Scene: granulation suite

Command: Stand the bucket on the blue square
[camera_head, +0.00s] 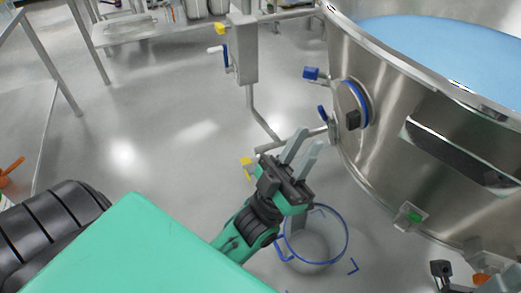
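The bucket (318,262) is a grey, open-topped vessel with a blue rim, seen from above and upright. Blue corner marks of the blue square (353,267) show on the floor around it, so it appears to stand within them; its base contact is not clearly visible. My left gripper (301,149) is above and beyond the bucket in the picture, hiding part of its rim. Its two grey fingers point up and away from the bucket, with a gap between them and nothing held. Dark and grey parts at the bottom right corner may belong to my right arm; its fingers cannot be made out.
A large steel vessel (385,160) with a blue interior fills the right side. A pipe stand (243,55) with blue and yellow handles joins it. A steel table (130,30) stands at the back left.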

